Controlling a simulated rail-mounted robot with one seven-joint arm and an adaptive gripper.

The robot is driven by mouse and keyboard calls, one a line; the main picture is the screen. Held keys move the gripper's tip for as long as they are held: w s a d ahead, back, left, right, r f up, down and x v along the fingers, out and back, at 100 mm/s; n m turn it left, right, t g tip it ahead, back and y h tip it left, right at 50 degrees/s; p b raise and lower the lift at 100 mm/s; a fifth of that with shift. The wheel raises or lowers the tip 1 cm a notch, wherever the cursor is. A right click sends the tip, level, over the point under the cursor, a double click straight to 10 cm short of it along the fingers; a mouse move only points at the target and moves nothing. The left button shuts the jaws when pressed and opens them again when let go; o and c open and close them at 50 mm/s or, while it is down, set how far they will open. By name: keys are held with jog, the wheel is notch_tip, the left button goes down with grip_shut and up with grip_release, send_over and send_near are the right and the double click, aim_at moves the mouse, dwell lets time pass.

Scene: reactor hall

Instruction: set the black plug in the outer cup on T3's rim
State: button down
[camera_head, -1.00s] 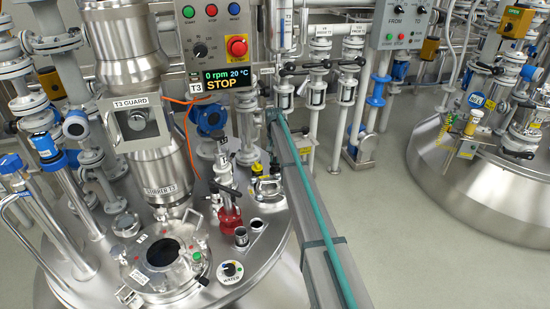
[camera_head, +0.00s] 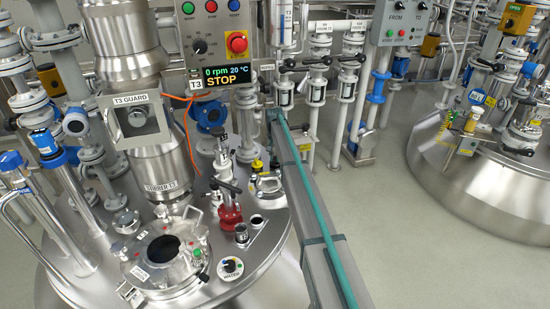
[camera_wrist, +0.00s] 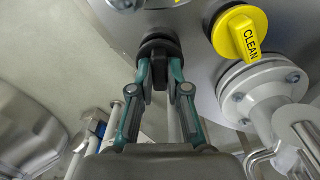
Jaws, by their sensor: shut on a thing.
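In the wrist view my gripper (camera_wrist: 159,72) is shut on the black plug (camera_wrist: 158,46), a ringed, round-topped piece at the fingertips. Behind it is a grey metal surface; I cannot tell whether the plug touches it. My gripper and the plug do not show in the head view. No cup mouth is clear in the wrist view.
A yellow CLEAN knob (camera_wrist: 240,35) and a bolted flange (camera_wrist: 262,92) are close right of my gripper. A grey beam (camera_head: 306,225) runs beside the tank.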

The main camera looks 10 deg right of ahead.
jog(key=c, duration=1.1)
grip_release()
jog(key=shift+o, duration=0.2)
